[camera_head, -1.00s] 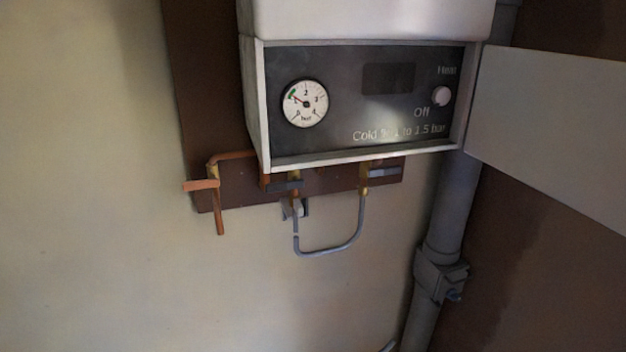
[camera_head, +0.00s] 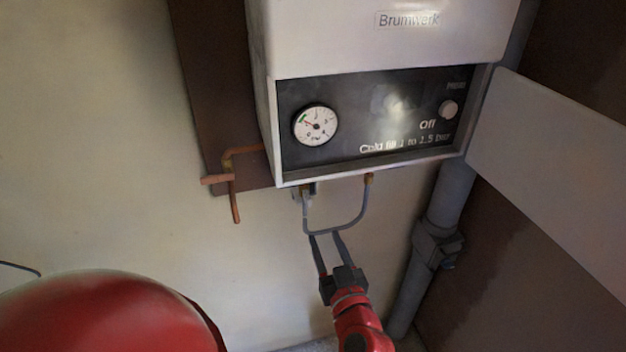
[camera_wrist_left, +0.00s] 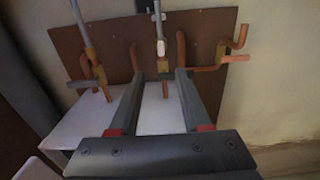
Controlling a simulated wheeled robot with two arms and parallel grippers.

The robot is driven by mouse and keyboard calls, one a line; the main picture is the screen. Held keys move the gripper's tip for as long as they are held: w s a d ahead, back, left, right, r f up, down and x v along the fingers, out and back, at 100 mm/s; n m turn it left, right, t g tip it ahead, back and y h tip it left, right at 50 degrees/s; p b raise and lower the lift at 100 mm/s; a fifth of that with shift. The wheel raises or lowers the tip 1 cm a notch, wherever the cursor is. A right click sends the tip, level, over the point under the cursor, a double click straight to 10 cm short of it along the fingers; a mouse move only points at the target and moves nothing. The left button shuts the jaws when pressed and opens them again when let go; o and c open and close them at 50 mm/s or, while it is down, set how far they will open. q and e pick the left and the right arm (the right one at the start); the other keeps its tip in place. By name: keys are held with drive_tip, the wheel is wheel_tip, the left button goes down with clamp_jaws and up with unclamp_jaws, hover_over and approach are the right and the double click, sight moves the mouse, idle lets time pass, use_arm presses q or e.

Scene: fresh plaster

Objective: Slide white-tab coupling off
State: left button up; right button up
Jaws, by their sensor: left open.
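The white-tab coupling (camera_wrist_left: 160,47) shows in the left wrist view, on the grey hose's end at a pipe under the boiler. In the head view the grey hose (camera_head: 340,232) hangs as a U below the boiler (camera_head: 390,35); its left end (camera_head: 305,197) is small and the white tab is not clear there. My left gripper (camera_head: 325,238) is just below the hose, fingers pointing up, open and empty. In the left wrist view its two fingers (camera_wrist_left: 160,73) stand apart, either side of the coupling's line. I cannot tell how far the coupling is beyond them. My right gripper is out of view.
A copper pipe with a crossbar (camera_head: 230,180) is left of the boiler. An open white flap (camera_head: 550,150) and a grey vertical pipe (camera_head: 440,220) are at the right. A large red rounded shape (camera_head: 110,315) fills the lower left. The wall between is bare.

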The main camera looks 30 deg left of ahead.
use_arm(q)
drive_tip(key=b, duration=0.3)
approach(304, 191)
drive_tip(key=shift+w+a+f, duration=0.25)
drive_tip(key=shift+w+a, duration=0.3)
drive_tip(key=shift+w+a+f, duration=0.3)
drive_tip(key=shift+w+a, duration=0.25)
drive_tip(key=shift+a, duration=0.05)
drive_tip(key=shift+w+a+r+p, duration=0.4)
drive_tip(key=shift+w+a+p, duration=0.3)
drive_tip(key=shift+p, duration=0.3)
drive_tip(key=p+x, duration=0.2)
drive_tip(key=x, duration=0.3)
drive_tip(key=shift+w+a+f, duration=0.1)
drive_tip(key=shift+f, duration=0.1)
drive_tip(key=shift+w+a+f+p, duration=0.15)
drive_tip(key=shift+w+a+p, duration=0.1)
drive_tip(key=shift+w+p, duration=0.1)
clamp_jaws()
